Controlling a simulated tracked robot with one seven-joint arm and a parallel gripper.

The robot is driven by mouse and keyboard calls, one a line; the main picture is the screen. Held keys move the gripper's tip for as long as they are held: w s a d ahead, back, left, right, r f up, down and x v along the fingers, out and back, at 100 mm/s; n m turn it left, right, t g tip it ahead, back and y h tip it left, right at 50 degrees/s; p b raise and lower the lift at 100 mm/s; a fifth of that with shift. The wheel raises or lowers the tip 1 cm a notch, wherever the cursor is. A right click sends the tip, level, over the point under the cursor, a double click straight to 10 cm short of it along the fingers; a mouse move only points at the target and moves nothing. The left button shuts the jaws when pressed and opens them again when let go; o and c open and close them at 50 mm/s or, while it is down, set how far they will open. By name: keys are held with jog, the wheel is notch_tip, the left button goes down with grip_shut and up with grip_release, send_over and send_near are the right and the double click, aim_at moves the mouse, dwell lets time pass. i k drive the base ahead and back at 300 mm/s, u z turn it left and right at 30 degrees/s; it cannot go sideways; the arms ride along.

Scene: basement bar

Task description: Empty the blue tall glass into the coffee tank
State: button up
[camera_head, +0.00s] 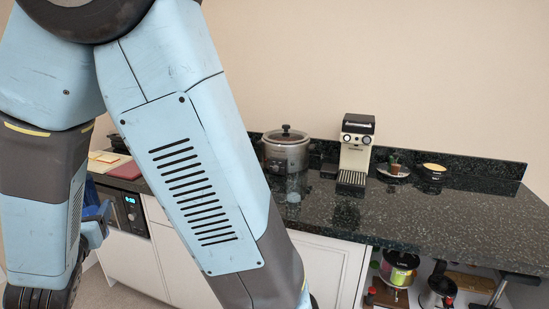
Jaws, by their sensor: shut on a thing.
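The coffee machine (354,158), cream with a black top and a drip tray at its foot, stands on the dark counter right of the picture's middle. Its tank cannot be made out clearly. A strip of deep blue, which looks like the blue tall glass (104,211), shows at the left beside my arm. My gripper (94,229) is there, mostly hidden behind my arm links, and is shut on it. The glass's contents and exact tilt cannot be seen. The glass is well left of the machine and in front of the counter.
A steel slow cooker (286,154) stands left of the machine. A plate with a small plant-like thing (393,168) and a dark bowl (433,172) are to its right. The dark counter (430,215) is clear in front. Pots (399,268) sit on the shelf below.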

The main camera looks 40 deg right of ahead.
aim_at(294, 166)
jog(key=u, duration=0.35)
jog(key=i, duration=0.85)
jog(key=u, duration=0.75)
jog(key=i, duration=0.35)
jog(key=z, duration=3.2)
